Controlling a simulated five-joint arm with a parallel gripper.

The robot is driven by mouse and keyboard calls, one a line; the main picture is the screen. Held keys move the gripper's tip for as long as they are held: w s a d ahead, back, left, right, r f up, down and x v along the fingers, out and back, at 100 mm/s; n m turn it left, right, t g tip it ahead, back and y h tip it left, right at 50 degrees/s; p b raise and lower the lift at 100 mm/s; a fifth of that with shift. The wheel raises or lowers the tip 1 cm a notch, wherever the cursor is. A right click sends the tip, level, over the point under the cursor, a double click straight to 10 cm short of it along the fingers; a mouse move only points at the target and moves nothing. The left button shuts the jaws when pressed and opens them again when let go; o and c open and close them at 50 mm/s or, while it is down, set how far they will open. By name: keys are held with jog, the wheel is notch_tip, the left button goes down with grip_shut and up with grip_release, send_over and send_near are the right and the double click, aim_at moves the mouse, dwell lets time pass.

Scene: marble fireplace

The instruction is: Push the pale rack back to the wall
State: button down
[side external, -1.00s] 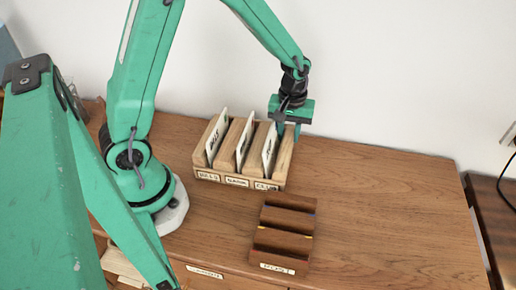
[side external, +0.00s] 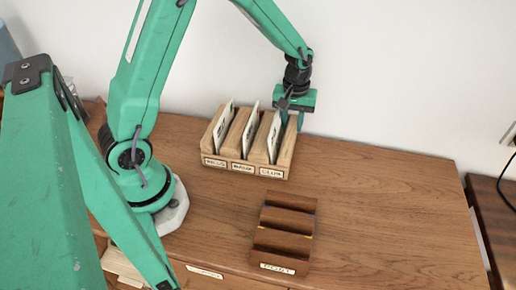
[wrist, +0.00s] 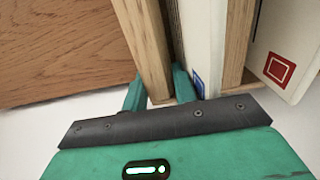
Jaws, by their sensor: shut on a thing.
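The pale rack (side external: 288,153) stands upright near the back of the wooden table in the side external view, with several white cards (side external: 250,132) leaning in its slots and labels along its front. My gripper (side external: 292,116) is shut on the rack's right end wall, at its rear. In the wrist view my gripper's fingers (wrist: 160,92) sit on either side of that pale wooden wall (wrist: 146,45). The white wall (side external: 390,75) rises close behind the rack. Whether the rack touches it is hidden.
A dark brown rack (side external: 286,234), empty, with a label on its front, stands nearer the table's front edge. The wooden table (side external: 390,210) is clear to the right of both racks. A dark cable (side external: 504,190) hangs at the far right.

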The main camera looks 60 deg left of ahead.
jog(key=c, duration=1)
grip_release()
jog(key=shift+c, duration=0.2)
jog(key=shift+r, duration=0.1)
jog(key=shift+r, duration=3.8)
